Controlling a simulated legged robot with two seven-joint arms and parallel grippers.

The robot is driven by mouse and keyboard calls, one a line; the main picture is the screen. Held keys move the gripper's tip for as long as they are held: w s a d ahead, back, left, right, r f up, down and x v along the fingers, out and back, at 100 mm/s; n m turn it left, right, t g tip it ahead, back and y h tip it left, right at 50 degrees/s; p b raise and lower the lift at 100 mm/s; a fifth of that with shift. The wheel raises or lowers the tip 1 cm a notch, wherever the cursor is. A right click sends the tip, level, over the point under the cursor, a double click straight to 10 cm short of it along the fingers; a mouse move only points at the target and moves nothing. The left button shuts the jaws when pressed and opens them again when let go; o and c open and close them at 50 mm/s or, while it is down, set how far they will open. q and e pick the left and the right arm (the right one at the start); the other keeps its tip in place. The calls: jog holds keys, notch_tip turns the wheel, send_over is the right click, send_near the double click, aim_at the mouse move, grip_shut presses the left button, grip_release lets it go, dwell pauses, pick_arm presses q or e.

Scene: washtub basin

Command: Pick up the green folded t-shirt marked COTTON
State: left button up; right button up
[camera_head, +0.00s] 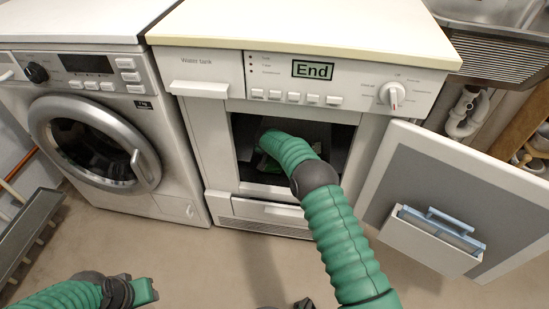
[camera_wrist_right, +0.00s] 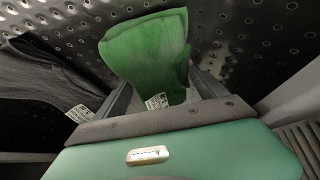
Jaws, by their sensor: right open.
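A green folded t-shirt (camera_wrist_right: 145,45) lies in the perforated metal drum, with a small white printed tag (camera_wrist_right: 157,102) at its near edge; the print is too small to read. My right gripper (camera_wrist_right: 162,86) is open, its two fingers on either side of the shirt's near end. In the head view my right arm reaches into the open dryer (camera_head: 300,135), and the gripper is mostly hidden inside. My left gripper (camera_head: 143,291) is at the lower left over the floor, away from the machines; whether it is open is unclear.
A dark grey garment (camera_wrist_right: 45,80) with a white tag lies left of the shirt in the drum. The dryer door (camera_head: 455,185) stands open at the right, with a box on its inner face. A washing machine (camera_head: 95,140) with a shut door stands at the left.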

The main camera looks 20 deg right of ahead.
jog(key=shift+r, duration=0.1)
jog(key=c, duration=1.1)
jog(key=shift+c, duration=0.2)
